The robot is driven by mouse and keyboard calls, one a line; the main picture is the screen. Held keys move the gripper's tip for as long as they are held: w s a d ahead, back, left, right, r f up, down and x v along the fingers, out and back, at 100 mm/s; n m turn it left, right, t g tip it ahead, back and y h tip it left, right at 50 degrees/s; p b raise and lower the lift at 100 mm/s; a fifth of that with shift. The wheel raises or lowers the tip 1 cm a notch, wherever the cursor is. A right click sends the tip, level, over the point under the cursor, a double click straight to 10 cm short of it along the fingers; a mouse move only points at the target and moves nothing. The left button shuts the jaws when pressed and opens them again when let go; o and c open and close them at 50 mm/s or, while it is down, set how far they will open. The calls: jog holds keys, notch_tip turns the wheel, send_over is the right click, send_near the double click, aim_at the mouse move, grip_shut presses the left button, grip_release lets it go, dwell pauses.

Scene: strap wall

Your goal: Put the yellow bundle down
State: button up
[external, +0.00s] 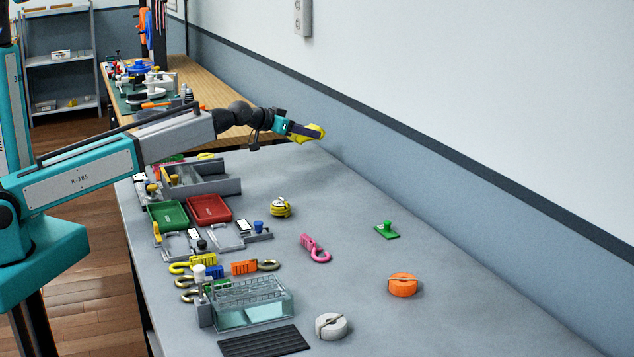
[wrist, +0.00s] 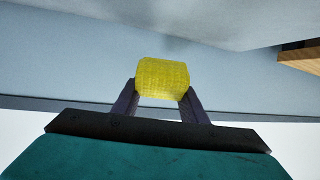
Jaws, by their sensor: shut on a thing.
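The yellow bundle (wrist: 163,78) is between the two dark fingers of my gripper (wrist: 160,100) in the wrist view. In the external view the yellow bundle (external: 316,132) shows at the tip of my gripper (external: 305,131), partly hidden by the fingers. My gripper is shut on it and holds it above the far end of the grey table (external: 350,205), apart from the surface. My arm reaches out nearly level from the left.
A yellow-and-black coil (external: 281,208), a pink hook (external: 316,248), a green piece (external: 387,230), an orange roll (external: 403,285) and a grey roll (external: 331,326) stand on the table. Green (external: 168,215) and red (external: 209,209) trays lie left. The table's far right is clear beside the wall.

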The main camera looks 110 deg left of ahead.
jog(key=shift+s+a+f+n+g, duration=0.2)
jog(key=shift+s+f+n+g, duration=0.25)
jog(key=shift+s+g, duration=0.2)
jog(key=shift+s+f+n+y, duration=0.15)
jog(key=shift+s+n+y, duration=0.1)
jog(key=shift+n+y, duration=0.15)
jog(key=shift+w+d+f+n+g, duration=0.15)
jog(key=shift+d+n+g, duration=0.15)
jog(key=shift+g, duration=0.35)
jog(key=shift+w+d+n+g+y, duration=0.3)
jog(key=shift+w+d+n, duration=0.05)
jog(key=shift+w+d, duration=0.1)
jog(key=w+d+r+m+t+b, duration=0.1)
jog(key=w+d+r, duration=0.2)
jog(key=w+d, duration=1.3)
jog(key=w, duration=0.3)
jog(key=shift+d+b, duration=0.15)
jog(key=shift+b, duration=0.25)
jog(key=shift+s+f, duration=0.1)
jog(key=shift+f, duration=3.05)
